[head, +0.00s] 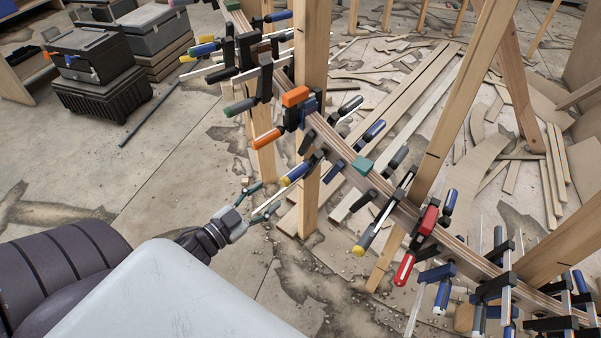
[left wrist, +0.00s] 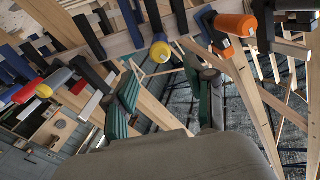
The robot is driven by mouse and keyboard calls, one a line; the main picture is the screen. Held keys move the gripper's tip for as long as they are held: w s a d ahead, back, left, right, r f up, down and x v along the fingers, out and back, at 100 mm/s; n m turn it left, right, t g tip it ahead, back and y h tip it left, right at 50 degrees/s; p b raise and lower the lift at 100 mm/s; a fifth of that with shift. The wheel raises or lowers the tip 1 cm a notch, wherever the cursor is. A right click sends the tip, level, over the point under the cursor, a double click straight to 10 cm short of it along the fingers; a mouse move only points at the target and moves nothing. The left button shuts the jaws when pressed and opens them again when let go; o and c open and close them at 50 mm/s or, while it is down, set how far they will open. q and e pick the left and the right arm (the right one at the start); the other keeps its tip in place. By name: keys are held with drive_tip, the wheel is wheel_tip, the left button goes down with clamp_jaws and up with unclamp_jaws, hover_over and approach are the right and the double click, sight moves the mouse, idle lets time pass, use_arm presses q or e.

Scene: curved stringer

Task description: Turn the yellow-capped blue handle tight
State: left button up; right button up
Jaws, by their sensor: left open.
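The blue handle (head: 297,172) with a yellow cap is on a clamp at the curved wooden stringer, near a wooden post. Its yellow end points down and left toward my left gripper (head: 270,196). My left gripper is open, with its fingertips just short of the handle and apart from it. In the left wrist view, the yellow-capped handle (left wrist: 160,47) shows end-on, beyond and slightly above the gap between the green-padded fingers (left wrist: 168,82). Nothing is between the fingers. My right gripper is out of view.
Several other clamps crowd the stringer (head: 340,150), including an orange-handled one (head: 268,139) close by and a red one (head: 404,268). Wooden posts (head: 312,60) stand around it. Black toolboxes (head: 95,95) sit at the back left. The floor at left is mostly open.

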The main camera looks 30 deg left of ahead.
sight(296, 170)
use_arm(q)
drive_tip(key=w, duration=0.5)
drive_tip(key=shift+d+r, duration=0.1)
drive_tip(key=shift+d, duration=0.2)
drive_tip(key=w, duration=0.3)
drive_tip(key=w+d, duration=0.1)
drive_tip(key=w, duration=0.2)
drive_tip(key=shift+d, duration=0.15)
drive_tip(key=shift+w+d+p, duration=0.2)
drive_tip(key=shift+w+p, duration=0.1)
drive_tip(key=shift+w, duration=0.55)
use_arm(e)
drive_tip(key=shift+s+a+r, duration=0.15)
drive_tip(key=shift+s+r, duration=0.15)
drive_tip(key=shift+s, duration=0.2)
